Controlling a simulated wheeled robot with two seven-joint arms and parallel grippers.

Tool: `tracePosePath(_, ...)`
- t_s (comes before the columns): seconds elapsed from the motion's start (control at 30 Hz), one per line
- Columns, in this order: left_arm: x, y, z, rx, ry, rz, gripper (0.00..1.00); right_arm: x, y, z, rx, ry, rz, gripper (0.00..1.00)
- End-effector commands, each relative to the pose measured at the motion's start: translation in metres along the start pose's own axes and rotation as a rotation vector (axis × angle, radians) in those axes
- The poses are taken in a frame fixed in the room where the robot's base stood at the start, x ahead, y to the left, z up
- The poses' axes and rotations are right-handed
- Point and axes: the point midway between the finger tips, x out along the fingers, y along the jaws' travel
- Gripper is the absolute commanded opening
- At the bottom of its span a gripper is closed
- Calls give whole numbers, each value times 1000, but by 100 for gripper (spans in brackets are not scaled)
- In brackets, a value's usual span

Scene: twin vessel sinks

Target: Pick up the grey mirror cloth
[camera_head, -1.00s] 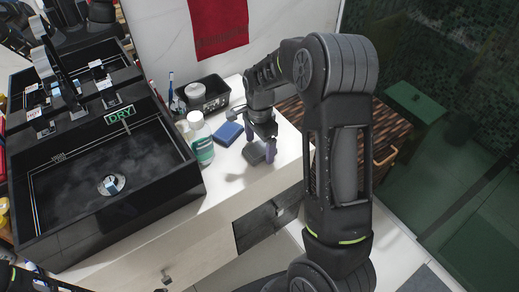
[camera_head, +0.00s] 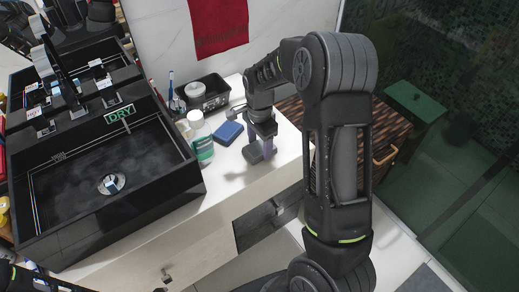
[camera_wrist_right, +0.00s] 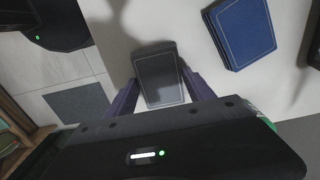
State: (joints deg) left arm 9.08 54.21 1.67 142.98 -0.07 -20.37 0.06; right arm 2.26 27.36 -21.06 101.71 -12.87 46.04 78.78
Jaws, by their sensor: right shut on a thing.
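The grey mirror cloth (camera_head: 251,154) is a small folded dark grey pad on the white counter, near its front edge. My right gripper (camera_head: 263,149) points down over it, with its purple fingers at the cloth. In the right wrist view the cloth (camera_wrist_right: 160,72) lies between the two fingers of the right gripper (camera_wrist_right: 160,92), which is shut on it. Whether the cloth touches the counter is hard to tell. My left gripper is not in view.
A blue folded cloth (camera_head: 228,133) lies just behind the grey one. A bottle with a green label (camera_head: 202,148) stands to its left, beside the black sink (camera_head: 150,200). A black tray (camera_head: 212,88) stands at the back. The counter's front strip is clear.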

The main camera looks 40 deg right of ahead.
Motion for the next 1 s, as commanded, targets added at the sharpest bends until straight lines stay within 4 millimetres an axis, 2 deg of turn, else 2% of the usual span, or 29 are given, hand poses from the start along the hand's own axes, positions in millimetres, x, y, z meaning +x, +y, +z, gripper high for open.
tracePosePath(0.07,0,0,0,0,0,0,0,0,0,0,0,0,0,50)
tracePosePath(0.4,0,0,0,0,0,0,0,0,0,0,0,0,0,22)
tracePosePath(0.63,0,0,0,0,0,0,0,-1,0,0,0,0,-1,21)
tracePosePath(0.77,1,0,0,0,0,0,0,-7,-1,0,0,0,-3,21)
tracePosePath(1.0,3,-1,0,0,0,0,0,-46,-2,0,-1,0,-7,21)
